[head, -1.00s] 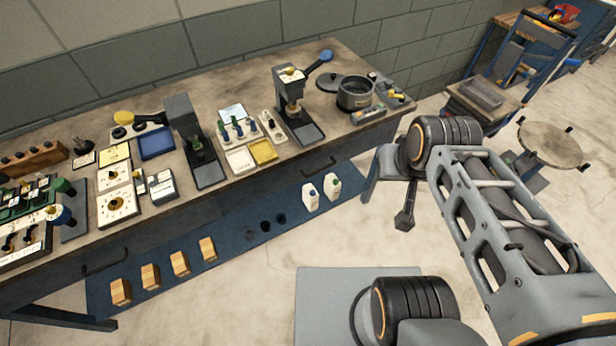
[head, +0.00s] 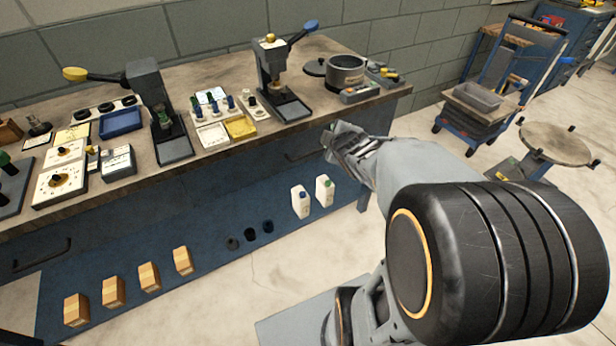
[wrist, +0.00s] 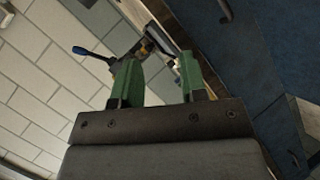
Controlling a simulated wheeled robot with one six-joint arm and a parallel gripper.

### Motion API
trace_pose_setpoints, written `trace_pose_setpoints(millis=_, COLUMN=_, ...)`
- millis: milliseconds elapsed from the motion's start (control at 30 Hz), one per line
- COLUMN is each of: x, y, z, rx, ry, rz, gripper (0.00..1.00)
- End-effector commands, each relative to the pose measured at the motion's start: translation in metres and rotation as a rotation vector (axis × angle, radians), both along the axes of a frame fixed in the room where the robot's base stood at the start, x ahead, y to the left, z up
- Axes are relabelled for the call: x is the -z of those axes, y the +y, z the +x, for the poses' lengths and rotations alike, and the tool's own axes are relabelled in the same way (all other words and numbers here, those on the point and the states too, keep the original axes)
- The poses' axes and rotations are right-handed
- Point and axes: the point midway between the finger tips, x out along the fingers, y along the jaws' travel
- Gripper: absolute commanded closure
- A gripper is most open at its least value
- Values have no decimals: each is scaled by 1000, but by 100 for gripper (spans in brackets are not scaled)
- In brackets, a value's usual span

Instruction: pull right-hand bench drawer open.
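The right-hand bench drawer (head: 268,165) is a dark blue front under the right part of the worktop, and it looks flush with the bench. Its dark bar handle (head: 303,153) shows left of my gripper (head: 338,138). In the wrist view my gripper (wrist: 158,78) has its two green fingers apart with nothing held between them. A dark handle (wrist: 226,10) on the blue front appears at the upper right there, outside the fingers. My gripper is apart from the handle, and my wrist partly hides the bench's right end.
The worktop (head: 230,165) carries a lever press (head: 275,75), a grey pot (head: 345,72) and small trays.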

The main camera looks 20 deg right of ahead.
Motion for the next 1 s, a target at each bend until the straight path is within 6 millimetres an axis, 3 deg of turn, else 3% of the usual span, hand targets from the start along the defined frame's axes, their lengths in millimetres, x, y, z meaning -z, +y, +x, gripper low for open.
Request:
trace_pose_setpoints(millis=33, x=46, y=-7, z=6, rx=-57, ry=-20, rz=-61, gripper=61)
trace_pose_setpoints(millis=200, x=104, y=-13, z=19, rx=-265, ry=-111, rz=-249, gripper=61)
trace_pose_setpoints(millis=333, x=134, y=-14, z=21, rx=-373, ry=-171, rz=-336, gripper=61)
trace_pose_setpoints(millis=500, x=153, y=-12, z=21, rx=-454, ry=-226, rz=-394, gripper=61)
trace_pose_setpoints(millis=667, x=160, y=-10, z=30, rx=-482, ry=-244, rz=-413, gripper=61)
trace_pose_setpoints(millis=1000, x=172, y=-3, z=90, rx=-484, ry=-246, rz=-413, gripper=61)
